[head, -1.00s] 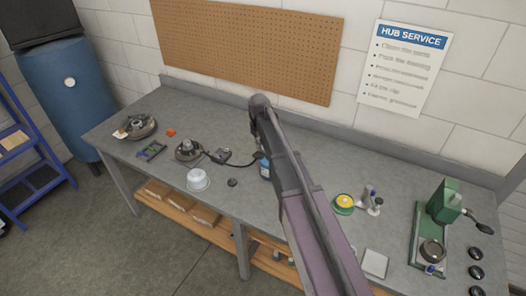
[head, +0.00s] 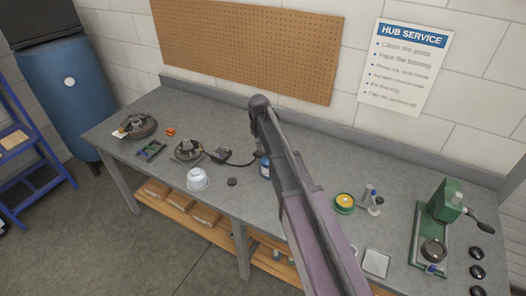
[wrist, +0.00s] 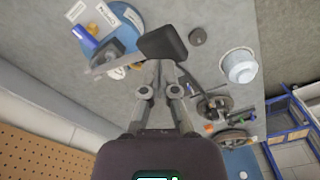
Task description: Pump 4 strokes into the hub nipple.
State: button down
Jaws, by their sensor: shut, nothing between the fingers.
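In the wrist view my gripper (wrist: 160,65) is shut and empty, its fingertips at the lower edge of a black lever grip (wrist: 165,43). I cannot tell if they touch. A grey bar runs left from the grip over the blue round pump (wrist: 122,18), which has white labels. In the head view a little of the blue pump (head: 265,168) shows beside my arm, which hides the rest and my gripper. A dark hose runs left from it toward a hub (head: 187,150) on the bench. That hub also shows in the wrist view (wrist: 212,106). The nipple is too small to make out.
A yellow-green tin (head: 344,203) and a green press (head: 440,205) stand to the right. A pegboard (head: 245,50) hangs behind.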

aim_at(259, 153)
jog(key=shift+f+b, duration=0.7)
jog(key=shift+f, duration=0.1)
jog(key=shift+f, duration=0.1)
jog(key=shift+s+a+f+b, duration=0.1)
jog(key=shift+s+f+b, duration=0.1)
jog(key=shift+f+b, duration=0.35)
jog(key=shift+s+a+f+b, duration=0.1)
jog(key=shift+s+f+b, duration=0.05)
jog(key=shift+f+b, duration=0.35)
jog(key=shift+s+a+f+b, duration=0.15)
jog(key=shift+f+b, duration=1)
jog(key=shift+b, duration=0.1)
